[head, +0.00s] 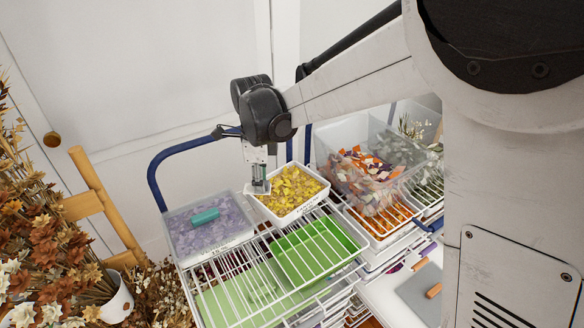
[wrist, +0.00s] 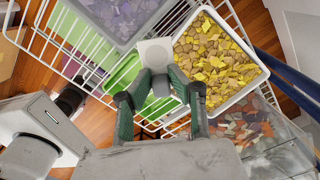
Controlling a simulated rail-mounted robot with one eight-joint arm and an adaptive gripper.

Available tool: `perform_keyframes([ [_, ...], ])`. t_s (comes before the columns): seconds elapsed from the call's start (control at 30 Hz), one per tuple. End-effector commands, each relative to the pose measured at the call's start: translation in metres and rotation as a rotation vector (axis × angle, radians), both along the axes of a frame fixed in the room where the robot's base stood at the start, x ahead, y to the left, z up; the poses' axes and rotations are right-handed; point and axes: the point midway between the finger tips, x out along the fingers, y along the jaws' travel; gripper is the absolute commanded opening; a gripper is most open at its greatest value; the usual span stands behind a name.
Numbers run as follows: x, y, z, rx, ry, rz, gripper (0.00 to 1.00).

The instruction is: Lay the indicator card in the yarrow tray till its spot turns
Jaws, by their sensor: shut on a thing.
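My gripper (head: 258,182) is shut on the indicator card (head: 250,190), a small pale square. In the wrist view the gripper (wrist: 160,88) grips the card (wrist: 155,50) by its near edge, and its middle looks faintly grey; I cannot tell the spot's colour surely. The yarrow tray (head: 296,213) is white and full of yellow pieces. The card shows at the tray's left edge in the head view. In the wrist view the yarrow tray (wrist: 258,76) lies just right of the card. I cannot tell whether the card touches it.
A tray of purple flowers (head: 185,238) with a teal block (head: 205,217) stands left. A green tray (head: 318,250) is in front on the white wire rack (head: 252,262). Clear bins (head: 352,187) hold petals at right. A blue rail (head: 152,181) curves behind.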

Motion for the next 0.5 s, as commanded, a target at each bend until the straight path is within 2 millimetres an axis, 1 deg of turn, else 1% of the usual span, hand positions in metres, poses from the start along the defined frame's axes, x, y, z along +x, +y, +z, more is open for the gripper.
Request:
perform_keyframes([
  [0.13, 0.015, -0.011, -0.01, 0.0, 0.0, -0.01, 0.03],
  [0.5, 0.067, -0.061, -0.053, 0.0, 0.0, -0.009, 0.03],
])
